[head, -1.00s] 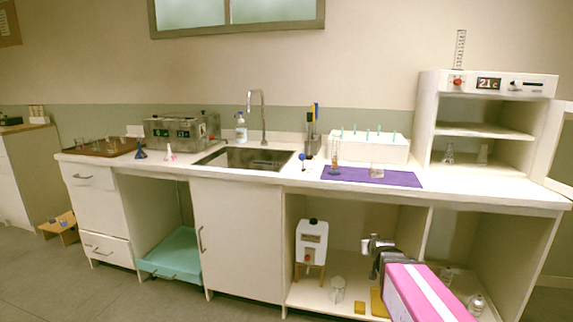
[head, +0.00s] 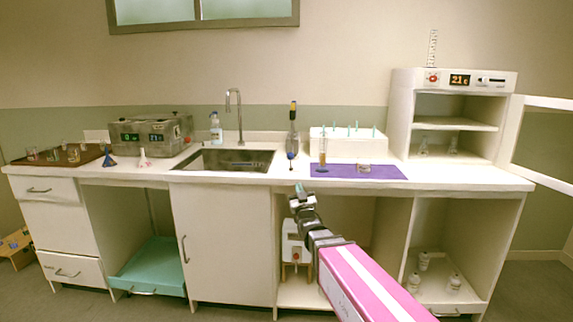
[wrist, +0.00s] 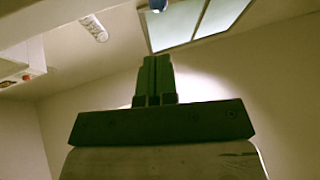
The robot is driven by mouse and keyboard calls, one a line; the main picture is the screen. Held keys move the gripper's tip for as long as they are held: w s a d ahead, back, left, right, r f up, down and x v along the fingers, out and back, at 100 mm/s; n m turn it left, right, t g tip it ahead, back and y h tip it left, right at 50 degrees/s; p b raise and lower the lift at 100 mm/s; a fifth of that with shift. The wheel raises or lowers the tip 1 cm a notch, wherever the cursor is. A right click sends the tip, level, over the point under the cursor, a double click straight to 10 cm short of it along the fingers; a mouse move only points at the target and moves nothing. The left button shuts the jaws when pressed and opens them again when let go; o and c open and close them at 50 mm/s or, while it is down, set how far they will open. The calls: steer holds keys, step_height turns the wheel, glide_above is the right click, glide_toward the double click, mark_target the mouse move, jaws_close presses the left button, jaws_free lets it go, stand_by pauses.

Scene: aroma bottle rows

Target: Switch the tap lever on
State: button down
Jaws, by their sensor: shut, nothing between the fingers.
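The sink tap (head: 239,118) is a tall, thin metal spout curving over at the back of the sink; its lever is too small to make out. Under the counter, a white container (head: 292,230) on a small stand has a red and grey tap (head: 296,254) low on its front; my arm partly covers the container. My gripper (head: 299,188) is raised just in front of the counter's front edge, right of and below the sink, apart from both taps. In the wrist view my gripper (wrist: 155,62) is shut and empty, with neither tap in sight there.
The sink (head: 225,160) is set into the white counter (head: 440,178). A soap bottle (head: 216,129) stands behind it. A purple mat (head: 385,172) with glassware lies to the right. A white cabinet (head: 400,115) with an open door (head: 545,140) stands at the right end.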

mark_target(291, 158)
steer(key=x, duration=1.4)
steer(key=shift+w, duration=0.1)
stand_by(0.4)
